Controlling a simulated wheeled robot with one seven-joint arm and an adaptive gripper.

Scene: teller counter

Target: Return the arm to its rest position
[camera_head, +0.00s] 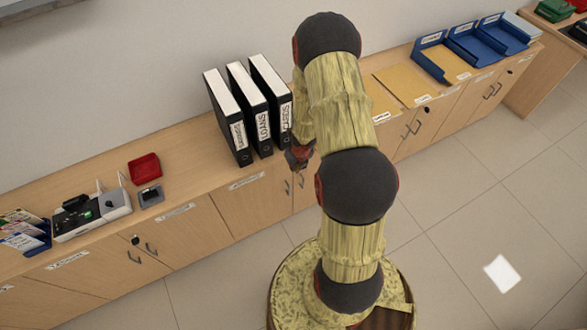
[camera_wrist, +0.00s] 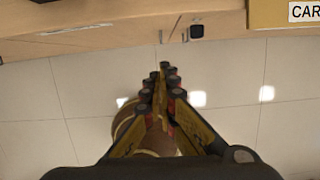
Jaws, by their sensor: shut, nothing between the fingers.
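My arm rises from its round base and bends over at the top, in front of the counter in the head view. My gripper (camera_head: 299,157) hangs from the far end of the arm, just in front of the counter's edge beside the black binders, partly hidden by the arm. In the wrist view my gripper (camera_wrist: 164,85) points over the tiled floor, its fingers shut together with nothing between them. Part of my own base shows below the fingers.
The wooden counter (camera_head: 185,150) carries three black binders (camera_head: 264,108), a red tray (camera_head: 144,168), a card machine (camera_head: 92,213), brown envelopes (camera_head: 403,84) and blue trays (camera_head: 470,45). The tiled floor (camera_head: 470,225) at the right is clear.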

